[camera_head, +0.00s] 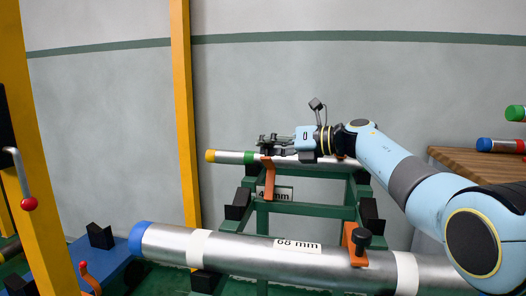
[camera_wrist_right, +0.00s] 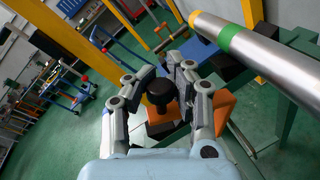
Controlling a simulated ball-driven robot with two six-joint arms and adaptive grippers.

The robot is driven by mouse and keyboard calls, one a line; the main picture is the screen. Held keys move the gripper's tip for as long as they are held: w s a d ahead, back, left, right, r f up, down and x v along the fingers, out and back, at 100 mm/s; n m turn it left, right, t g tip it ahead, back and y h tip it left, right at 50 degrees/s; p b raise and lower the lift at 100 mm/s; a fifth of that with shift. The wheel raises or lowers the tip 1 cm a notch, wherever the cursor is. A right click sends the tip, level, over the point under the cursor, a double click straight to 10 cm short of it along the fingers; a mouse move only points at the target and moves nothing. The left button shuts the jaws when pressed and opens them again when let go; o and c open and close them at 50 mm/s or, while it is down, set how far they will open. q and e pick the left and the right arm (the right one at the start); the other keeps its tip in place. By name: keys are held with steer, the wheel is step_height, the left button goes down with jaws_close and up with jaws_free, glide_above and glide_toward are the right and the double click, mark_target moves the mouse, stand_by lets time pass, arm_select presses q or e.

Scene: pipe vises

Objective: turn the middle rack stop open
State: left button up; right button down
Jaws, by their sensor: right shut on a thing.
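In the head view my right gripper (camera_head: 270,146) is above the left end of the farther pipe (camera_head: 225,157). It is at the top of an orange rack stop (camera_head: 268,176), which stands upright in front of that pipe. In the right wrist view the stop's black knob (camera_wrist_right: 161,93) sits between the fingers of the right gripper (camera_wrist_right: 169,78), which are shut on it. The orange body (camera_wrist_right: 165,130) of the stop shows below and beside the knob. My left gripper is in neither view.
A thick pipe (camera_head: 240,255) labelled 68 mm lies in front, with another orange stop (camera_head: 353,243) and black knob. A green rack (camera_head: 340,212) carries the pipes. Yellow posts (camera_head: 184,90) stand at left. A wooden table (camera_head: 480,163) with pipes is at right.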

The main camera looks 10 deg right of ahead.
steer(key=shift+w+d, duration=0.35)
steer(key=shift+d, duration=0.05)
steer(key=c, duration=1.1)
jaws_free()
steer(key=shift+s+d+r, duration=0.1)
steer(key=shift+d, duration=0.3)
steer(key=shift+o, duration=0.2)
steer(key=shift+a, duration=0.3)
steer(key=v, duration=1.2)
steer(key=shift+m, duration=0.3)
